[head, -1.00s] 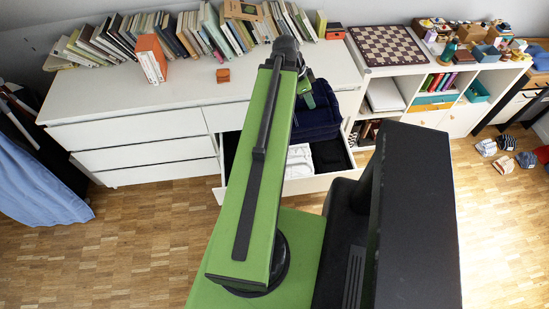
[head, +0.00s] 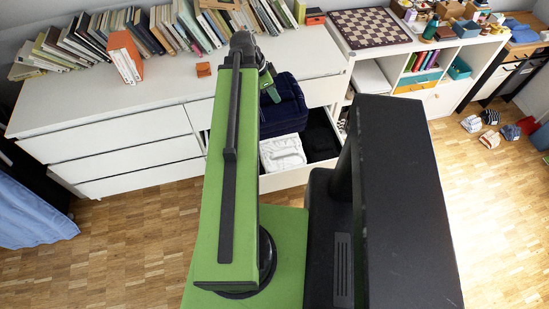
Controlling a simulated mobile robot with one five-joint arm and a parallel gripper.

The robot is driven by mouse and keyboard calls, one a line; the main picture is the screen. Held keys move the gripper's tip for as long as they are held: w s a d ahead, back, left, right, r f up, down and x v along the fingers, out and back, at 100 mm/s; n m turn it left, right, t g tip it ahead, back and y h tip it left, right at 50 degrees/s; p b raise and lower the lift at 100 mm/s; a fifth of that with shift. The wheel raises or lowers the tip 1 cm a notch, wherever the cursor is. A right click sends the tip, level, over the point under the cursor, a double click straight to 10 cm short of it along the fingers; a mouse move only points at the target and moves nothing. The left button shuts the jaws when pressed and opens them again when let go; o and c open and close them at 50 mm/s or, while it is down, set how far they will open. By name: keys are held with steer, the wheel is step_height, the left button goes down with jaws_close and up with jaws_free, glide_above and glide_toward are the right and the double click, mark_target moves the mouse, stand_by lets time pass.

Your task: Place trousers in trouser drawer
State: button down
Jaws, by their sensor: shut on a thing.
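The trousers (head: 286,106) are a folded dark blue bundle at the back of an open white drawer (head: 292,179) in the head view. My gripper (head: 272,94), at the far end of my green arm, is shut on the bundle's left side. The arm partly hides the fingers. I cannot tell whether the bundle rests on the drawer's contents or hangs just above them. A folded white cloth (head: 283,153) lies at the drawer's front, and black cloth (head: 321,138) lies to its right. My arm hides the drawer's left part.
The long white dresser (head: 110,103) carries a row of books, an orange box (head: 126,57) and a small orange block (head: 204,69). A low shelf with a chessboard (head: 368,27) stands to the right. Several small shoes lie on the floor at right.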

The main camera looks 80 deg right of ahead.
steer(key=w+a+f+b, duration=0.1)
steer(key=w+f+b, duration=0.8)
steer(key=f+b, duration=0.4)
steer(key=w+a+f+b, duration=0.1)
steer(key=w+f+b, duration=0.8)
steer(key=f+b, duration=0.4)
step_height(320, 180, down, 3)
steer(key=shift+w+r+m+b, duration=0.15)
steer(key=shift+m+b, duration=0.15)
steer(key=shift+b, duration=0.05)
step_height(320, 180, down, 18)
steer(key=b, duration=1.8)
steer(key=c, duration=1.6)
jaws_free()
steer(key=shift+a, duration=0.1)
steer(key=o, duration=0.4)
